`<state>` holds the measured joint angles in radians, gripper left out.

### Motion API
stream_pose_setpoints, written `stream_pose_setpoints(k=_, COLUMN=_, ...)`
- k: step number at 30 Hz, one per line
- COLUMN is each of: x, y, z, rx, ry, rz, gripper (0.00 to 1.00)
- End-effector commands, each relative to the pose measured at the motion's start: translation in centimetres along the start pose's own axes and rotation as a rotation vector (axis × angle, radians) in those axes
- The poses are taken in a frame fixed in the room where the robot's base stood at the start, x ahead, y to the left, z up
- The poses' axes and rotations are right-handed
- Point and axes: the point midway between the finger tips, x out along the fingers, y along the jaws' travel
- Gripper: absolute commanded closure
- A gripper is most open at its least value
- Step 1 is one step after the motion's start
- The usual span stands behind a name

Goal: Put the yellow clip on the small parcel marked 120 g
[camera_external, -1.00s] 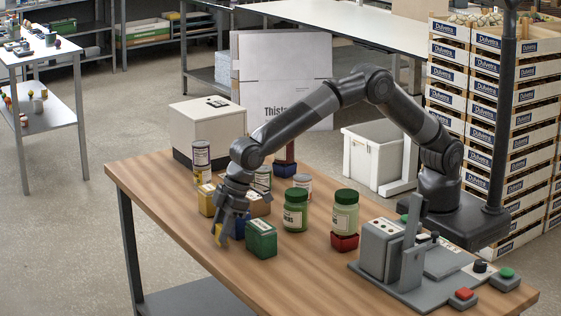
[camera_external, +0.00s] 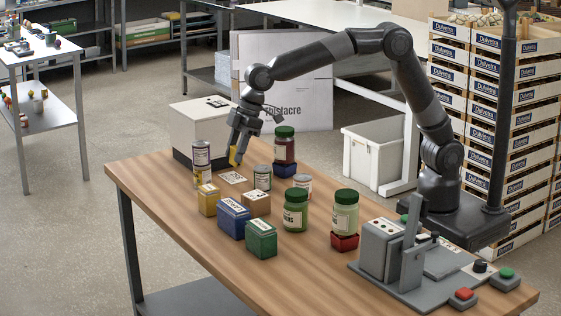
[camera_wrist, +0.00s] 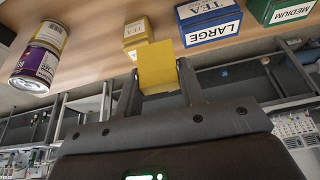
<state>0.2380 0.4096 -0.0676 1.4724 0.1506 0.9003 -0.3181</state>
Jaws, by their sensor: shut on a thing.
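My gripper (camera_external: 238,146) is shut on the yellow clip (camera_external: 235,156), at the back left of the table. In the wrist view the clip (camera_wrist: 157,66) is a flat yellow piece between the fingers. Just below and in front of it lies a low brown piece with a white label (camera_external: 232,177); I cannot tell whether clip and piece touch. A brown box with a pale label (camera_external: 257,204) stands nearer the front. No weight marking is readable, so I cannot tell which is the 120 g parcel.
A can (camera_external: 201,156) stands close left of my gripper, and a white case (camera_external: 208,125) behind. A dark jar (camera_external: 284,149) on a blue box is to the right. Yellow (camera_external: 208,201), blue (camera_external: 233,219) and green (camera_external: 261,240) boxes stand in front. The table's front left is clear.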

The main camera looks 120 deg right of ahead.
Motion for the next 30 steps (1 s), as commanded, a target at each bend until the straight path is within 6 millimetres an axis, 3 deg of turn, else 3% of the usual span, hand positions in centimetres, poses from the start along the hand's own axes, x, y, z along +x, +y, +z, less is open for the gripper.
stream_pose_setpoints(k=1, x=-1.3, y=1.6, z=1.7, rx=0.001, ry=0.002, rz=0.0, gripper=0.85)
stream_pose_setpoints(k=6, x=-4.1, y=4.7, z=6.4, rx=-0.023, ry=0.008, rz=-0.01, gripper=0.85)
stream_pose_setpoints(k=13, x=-6.0, y=6.5, z=10.3, rx=-0.043, ry=0.016, rz=-0.015, gripper=0.85)
stream_pose_setpoints(k=19, x=-4.9, y=5.5, z=10.4, rx=-0.051, ry=0.015, rz=-0.019, gripper=0.85)
stream_pose_setpoints(k=30, x=1.6, y=-0.6, z=7.2, rx=-0.052, ry=0.014, rz=-0.019, gripper=0.85)
